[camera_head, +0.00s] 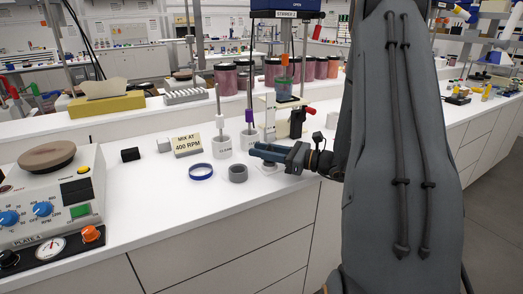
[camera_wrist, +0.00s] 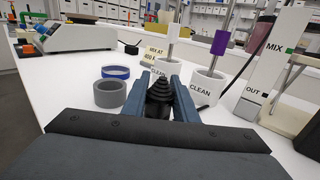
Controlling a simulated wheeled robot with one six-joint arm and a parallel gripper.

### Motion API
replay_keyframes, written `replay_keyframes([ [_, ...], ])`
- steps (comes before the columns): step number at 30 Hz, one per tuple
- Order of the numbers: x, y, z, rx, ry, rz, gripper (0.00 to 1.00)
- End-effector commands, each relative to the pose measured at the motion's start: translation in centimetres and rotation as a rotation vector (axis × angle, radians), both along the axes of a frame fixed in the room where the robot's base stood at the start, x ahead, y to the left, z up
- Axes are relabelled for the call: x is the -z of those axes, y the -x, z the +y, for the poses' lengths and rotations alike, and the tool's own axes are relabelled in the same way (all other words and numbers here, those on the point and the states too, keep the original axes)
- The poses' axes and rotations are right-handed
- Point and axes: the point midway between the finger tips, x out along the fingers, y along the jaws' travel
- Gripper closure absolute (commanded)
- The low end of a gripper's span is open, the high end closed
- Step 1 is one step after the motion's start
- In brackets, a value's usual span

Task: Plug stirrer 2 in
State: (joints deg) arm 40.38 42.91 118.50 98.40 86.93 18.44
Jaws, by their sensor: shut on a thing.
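Stirrer 2 (camera_head: 287,14) is a dark blue unit with a white "STIRRER 2" label at the top of the head view, above a jar (camera_head: 285,88). My gripper (camera_head: 262,152) is low over the white bench, in front of the "CLEAN" pots. In the wrist view my gripper (camera_wrist: 166,76) is shut on a black plug (camera_wrist: 160,92) with a ribbed conical sleeve, between its two blue fingers. The plug's far end is hidden, and I cannot tell whether it touches anything. A piece of black cable (camera_wrist: 203,108) shows right of the fingers. No socket is clearly visible.
Two white "CLEAN" pots (camera_head: 222,146) (camera_head: 249,141) hold upright rods. A grey ring (camera_head: 238,173) and a blue ring (camera_head: 200,172) lie to the left. A "MIX AT 400 RPM" card (camera_head: 187,145) and a plate unit (camera_head: 55,200) stand further left. A "MIX/OUT" board (camera_wrist: 268,75) is close right.

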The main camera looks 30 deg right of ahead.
Motion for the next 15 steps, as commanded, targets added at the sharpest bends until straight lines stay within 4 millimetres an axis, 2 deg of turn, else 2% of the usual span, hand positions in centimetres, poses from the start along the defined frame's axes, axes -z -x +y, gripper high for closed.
replay_keyframes([
  [6,0.56,0.0,-0.01,0.0,0.0,0.0,0.96],
  [7,0.52,0.0,0.0,0.0,0.0,0.0,0.71],
  [10,0.48,0.01,-0.01,0.0,0.0,0.0,0.54],
  [15,0.47,0.01,-0.01,0.0,0.0,0.0,0.52],
])
